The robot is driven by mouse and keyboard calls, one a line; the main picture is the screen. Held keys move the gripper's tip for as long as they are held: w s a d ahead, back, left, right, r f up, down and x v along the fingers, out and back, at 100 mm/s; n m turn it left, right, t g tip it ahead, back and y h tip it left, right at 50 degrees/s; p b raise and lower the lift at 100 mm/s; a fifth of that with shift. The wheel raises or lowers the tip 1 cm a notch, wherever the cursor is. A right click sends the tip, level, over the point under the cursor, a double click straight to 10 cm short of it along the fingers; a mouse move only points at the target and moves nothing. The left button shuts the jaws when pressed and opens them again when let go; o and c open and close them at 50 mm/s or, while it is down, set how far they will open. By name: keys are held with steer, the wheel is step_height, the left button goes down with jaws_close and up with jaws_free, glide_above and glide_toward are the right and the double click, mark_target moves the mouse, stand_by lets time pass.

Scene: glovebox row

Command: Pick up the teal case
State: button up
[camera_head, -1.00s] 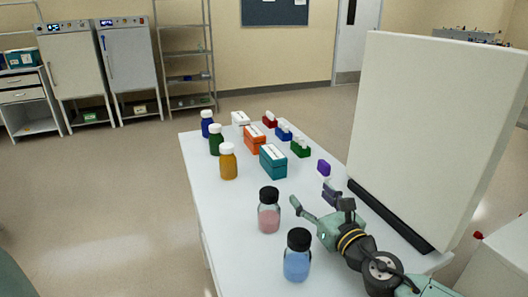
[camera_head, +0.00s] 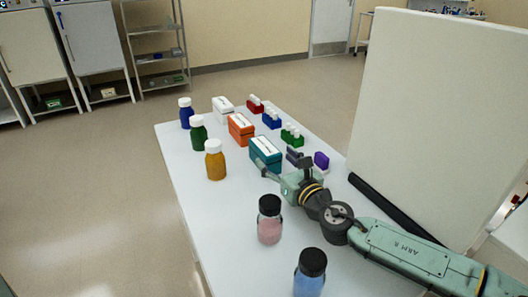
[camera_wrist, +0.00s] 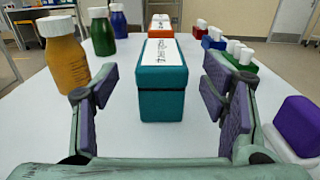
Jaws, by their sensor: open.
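The teal case (camera_head: 266,154) stands upright on the white table, with a white labelled top. In the wrist view the teal case (camera_wrist: 163,88) is straight ahead, centred between the fingers and a little beyond their tips. My gripper (camera_head: 283,172) is open and empty, low over the table, with one finger on each side of the gap in the wrist view (camera_wrist: 160,95). In the head view, part of my gripper covers the lower near side of the case's surroundings.
An orange case (camera_head: 241,128) and a white case (camera_head: 222,106) stand behind. An amber bottle (camera_head: 215,160) is left of the teal case. A purple block (camera_head: 321,160) and green rack (camera_head: 291,135) are to the right. A tall pale panel (camera_head: 440,120) borders the table's right.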

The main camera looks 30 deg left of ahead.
mark_target(267, 148)
steer(key=p+x, duration=0.1)
steer(key=x, duration=0.2)
steer(key=p+x, duration=0.1)
steer(key=x, duration=0.1)
steer(key=shift+w+r+p, duration=0.1)
steer(key=shift+r+p, duration=0.2)
steer(key=shift+p, duration=0.05)
steer(key=shift+w+a+f, duration=0.1)
steer(key=shift+w+a, duration=0.15)
steer(key=shift+a, duration=0.1)
steer(key=c, duration=1.4)
